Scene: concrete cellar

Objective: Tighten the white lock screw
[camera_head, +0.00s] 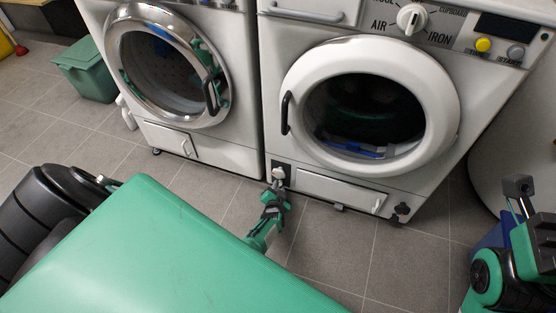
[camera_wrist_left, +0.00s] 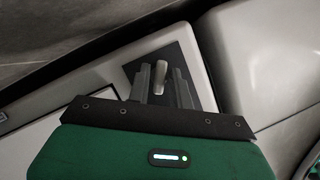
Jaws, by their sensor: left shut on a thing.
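The white lock screw (camera_head: 279,173) sits on a small dark plate (camera_head: 283,183) at the lower left corner of the right machine's front. The dark plate (camera_wrist_left: 181,58) shows behind the fingers. My right arm shows at the right edge of the head view, and its jaws cannot be made out clearly.
The right machine has a round white door (camera_head: 441,105), a dial (camera_head: 411,18) and a lower flap (camera_head: 335,190). A washing machine (camera_head: 247,130) with a chrome-ringed door stands to its left. A green bin (camera_head: 92,75) stands at the far left. Tiled floor (camera_head: 335,250) lies clear in front.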

